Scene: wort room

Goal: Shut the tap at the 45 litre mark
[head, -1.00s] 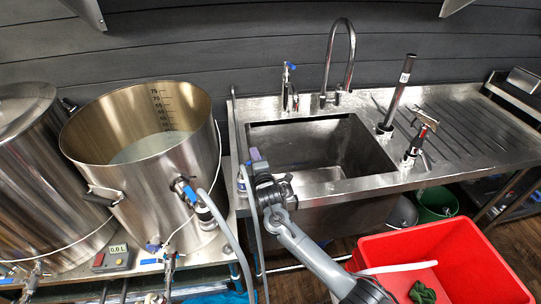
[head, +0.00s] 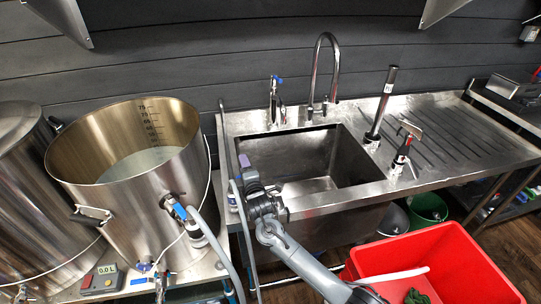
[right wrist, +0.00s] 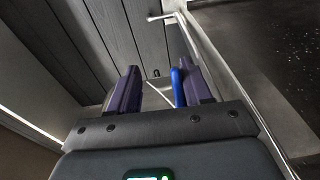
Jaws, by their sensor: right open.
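A steel tap with a blue lever (head: 277,80) stands behind the sink. An open steel kettle (head: 125,225) at the left holds pale liquid (head: 140,165). Its inner scale (head: 149,118) is numbered from 75 downward; the number at the liquid line is too small to read. A valve with a blue handle (head: 178,209) sits on the kettle's side. My right gripper (head: 244,160) is over the sink's left edge. In the right wrist view its purple fingers (right wrist: 160,88) are open, with a blue bar (right wrist: 178,87) beside the right finger. I cannot tell whether they touch. My left gripper is out of view.
A grey hose (head: 218,240) hangs from the kettle valve. A second hose runs along the sink's left edge. A small display (head: 103,280) reads 0.0 L. A tall faucet (head: 316,70) stands behind the sink (head: 350,150). A red bin (head: 440,262) stands at the front right.

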